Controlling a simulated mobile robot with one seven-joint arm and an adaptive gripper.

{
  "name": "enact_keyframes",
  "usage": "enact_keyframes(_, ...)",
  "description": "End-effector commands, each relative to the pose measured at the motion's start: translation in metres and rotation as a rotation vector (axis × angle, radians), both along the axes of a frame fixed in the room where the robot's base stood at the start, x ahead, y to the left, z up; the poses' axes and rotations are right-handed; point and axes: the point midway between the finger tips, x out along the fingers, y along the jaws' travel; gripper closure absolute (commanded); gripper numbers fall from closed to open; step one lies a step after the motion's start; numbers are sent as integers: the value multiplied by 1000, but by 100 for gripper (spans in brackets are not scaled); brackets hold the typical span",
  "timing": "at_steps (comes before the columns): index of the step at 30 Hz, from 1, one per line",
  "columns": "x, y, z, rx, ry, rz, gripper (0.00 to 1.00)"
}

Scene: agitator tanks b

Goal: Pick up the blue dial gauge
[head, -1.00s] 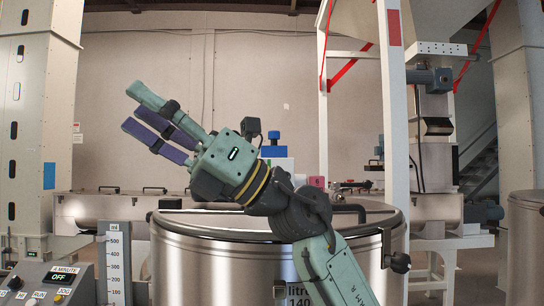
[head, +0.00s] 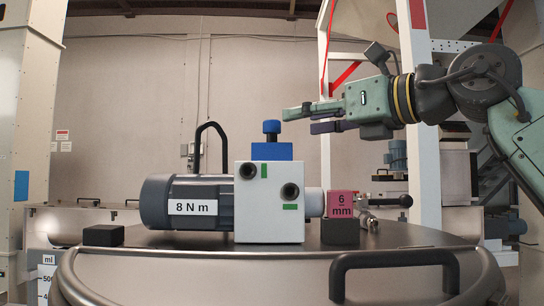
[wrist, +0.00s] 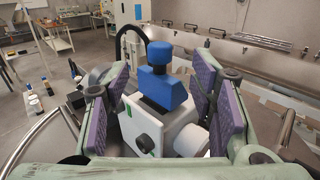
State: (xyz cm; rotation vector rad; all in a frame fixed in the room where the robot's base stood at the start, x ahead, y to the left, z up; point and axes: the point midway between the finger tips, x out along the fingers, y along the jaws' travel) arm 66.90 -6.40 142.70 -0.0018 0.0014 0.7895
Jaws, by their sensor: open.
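The blue dial gauge (head: 271,150) is a blue block with a round knob on top. It sits upright on a white gearbox block (head: 268,200) on the tank lid. In the wrist view the gauge (wrist: 165,92) appears between my two fingers, with its knob upward. My gripper (head: 300,119) points left in the head view, its fingertips a little above and to the right of the gauge's knob. The gripper is open and empty, its purple pads apart in the wrist view (wrist: 160,72). I see no contact with the gauge.
A grey motor (head: 185,203) marked 8 N m joins the gearbox on the left. A pink block (head: 343,204) marked 6 mm is on the right, near a metal clamp. A black handle (head: 395,262) stands at the front of the tank lid (head: 210,265).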

Motion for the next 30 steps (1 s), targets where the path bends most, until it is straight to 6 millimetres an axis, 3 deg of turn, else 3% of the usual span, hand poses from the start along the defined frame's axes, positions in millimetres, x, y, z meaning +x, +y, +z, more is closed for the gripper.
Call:
enact_keyframes(4, 18, 19, 2, 0, 0, 3, 49)
enact_keyframes(21, 64, 64, 6, 2, 1, 4, 49)
enact_keyframes(28, 66, 65, 4, 4, 1, 3, 49)
enact_keyframes(30, 66, 65, 4, 4, 1, 3, 54)
